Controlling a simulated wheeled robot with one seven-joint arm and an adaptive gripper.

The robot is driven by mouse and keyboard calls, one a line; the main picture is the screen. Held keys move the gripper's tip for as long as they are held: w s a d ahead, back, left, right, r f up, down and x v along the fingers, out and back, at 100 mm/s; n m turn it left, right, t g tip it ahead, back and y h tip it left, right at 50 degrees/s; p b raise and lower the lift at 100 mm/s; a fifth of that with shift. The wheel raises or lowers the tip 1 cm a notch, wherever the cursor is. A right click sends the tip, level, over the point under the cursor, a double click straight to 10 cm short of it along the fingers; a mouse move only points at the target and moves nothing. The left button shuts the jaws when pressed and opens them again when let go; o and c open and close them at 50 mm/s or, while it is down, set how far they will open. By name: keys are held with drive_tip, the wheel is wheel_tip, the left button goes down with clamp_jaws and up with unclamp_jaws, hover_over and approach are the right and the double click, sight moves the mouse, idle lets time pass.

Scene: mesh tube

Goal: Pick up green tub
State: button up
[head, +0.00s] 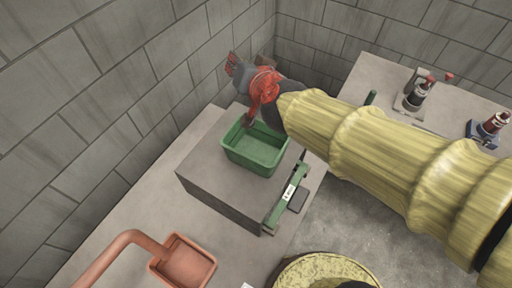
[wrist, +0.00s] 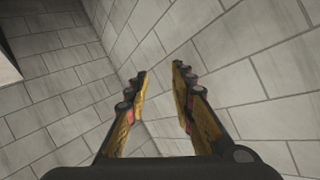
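The green tub (head: 238,158) is an open, rectangular, empty-looking container. It stands upright on a grey block in the middle of the head view. My gripper (wrist: 160,70) shows in the wrist view with its two fingers apart and nothing between them; only wall lies beyond. In the head view my arm reaches in from the right, and its red and grey end is above and behind the tub, partly over its far rim. The fingers are not clear there. The tub does not show in the wrist view.
The grey block (head: 205,179) stands beside block walls (head: 110,80). A green bar-like object (head: 287,196) lies along its right edge. An orange-brown scoop-like container (head: 183,262) is in front. A bench at right holds several small devices (head: 415,97). A yellow round object (head: 325,270) is at the bottom.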

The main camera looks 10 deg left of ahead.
drive_tip(key=a+f+m+t+h, duration=0.1)
drive_tip(key=a+f+h, duration=0.15)
drive_tip(key=a, duration=0.35)
drive_tip(key=m+h, duration=0.3)
drive_tip(key=h, duration=0.6)
approach(233, 134)
drive_tip(key=w, duration=0.1)
drive_tip(key=w+d+b, duration=0.1)
drive_tip(key=w, duration=0.2)
drive_tip(key=shift+d+r+b, duration=0.15)
drive_tip(key=shift+r+b, duration=0.2)
drive_tip(key=shift+b, duration=0.05)
drive_tip(key=shift+w+d+f, duration=0.1)
drive_tip(key=shift+w+d, duration=0.1)
drive_tip(key=shift+w, duration=0.25)
drive_tip(key=b+x, duration=0.1)
drive_tip(key=x, duration=0.1)
drive_tip(key=f+b+x, duration=0.1)
drive_tip(key=b+x, duration=0.1)
drive_tip(key=x, duration=0.1)
drive_tip(key=shift+s+b, duration=0.2)
drive_tip(key=shift+b, duration=0.1)
drive_tip(key=shift+w, duration=0.2)
drive_tip(key=shift+r, duration=0.1)
